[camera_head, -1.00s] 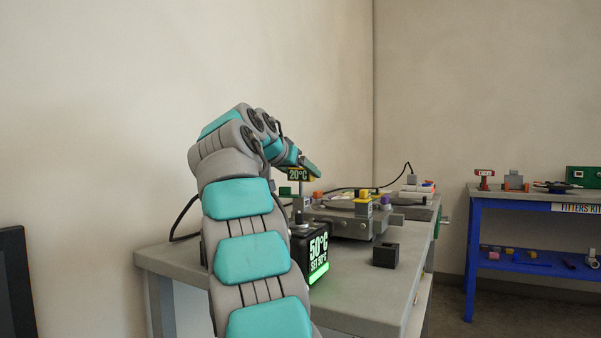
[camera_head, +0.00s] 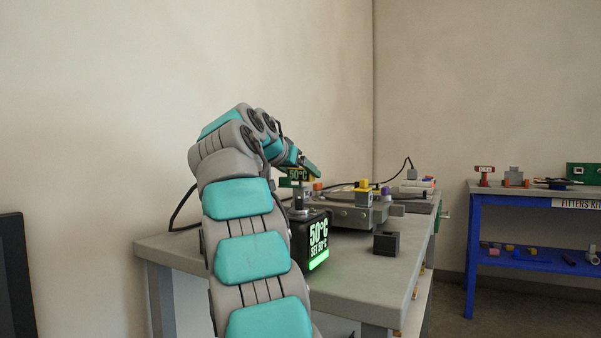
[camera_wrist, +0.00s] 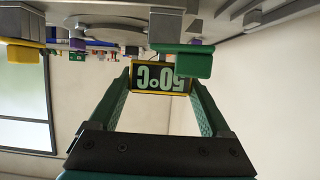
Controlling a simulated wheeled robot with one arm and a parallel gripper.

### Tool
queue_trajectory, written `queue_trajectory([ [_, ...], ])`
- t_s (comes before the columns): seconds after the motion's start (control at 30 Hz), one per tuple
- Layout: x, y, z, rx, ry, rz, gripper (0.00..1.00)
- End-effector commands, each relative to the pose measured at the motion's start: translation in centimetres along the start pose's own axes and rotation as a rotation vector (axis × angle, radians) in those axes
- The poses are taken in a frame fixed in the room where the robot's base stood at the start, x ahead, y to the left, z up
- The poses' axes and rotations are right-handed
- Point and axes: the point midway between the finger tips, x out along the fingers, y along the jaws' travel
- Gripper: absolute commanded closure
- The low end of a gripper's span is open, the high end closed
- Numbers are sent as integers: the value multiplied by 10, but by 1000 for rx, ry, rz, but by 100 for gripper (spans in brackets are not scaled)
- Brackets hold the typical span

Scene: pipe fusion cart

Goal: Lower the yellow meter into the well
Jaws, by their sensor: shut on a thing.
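The yellow-framed meter (camera_wrist: 161,78) is between the two green fingers of my gripper (camera_wrist: 160,88) in the wrist view. The wrist picture is upside down, and the display reads 50°C. In the head view the meter (camera_head: 297,174) also reads 50°C, just under my gripper's tip. A thin grey stem (camera_head: 299,198) runs down from below the meter to the top of the black heater block (camera_head: 318,240). The block shows 50°C over a smaller set line and a green glow. The well mouth is too small to see, so stem depth cannot be told.
The block stands on a grey cart top (camera_head: 350,290). A small black box (camera_head: 386,243) sits to its right, and a grey clamp machine with a yellow-topped post (camera_head: 363,191) lies behind. A blue bench (camera_head: 530,265) stands at the right. The cart's front right is clear.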

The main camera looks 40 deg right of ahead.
Motion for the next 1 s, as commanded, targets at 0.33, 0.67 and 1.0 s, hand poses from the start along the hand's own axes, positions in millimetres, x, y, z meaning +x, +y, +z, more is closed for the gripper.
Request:
queue_trajectory([
  [0.33, 0, 0, 1, 0, 0, 0, 74],
  [0.67, 2, 0, 4, 0, 0, 0, 74],
  [1.0, 3, 0, 6, -1, -2, 1, 74],
])
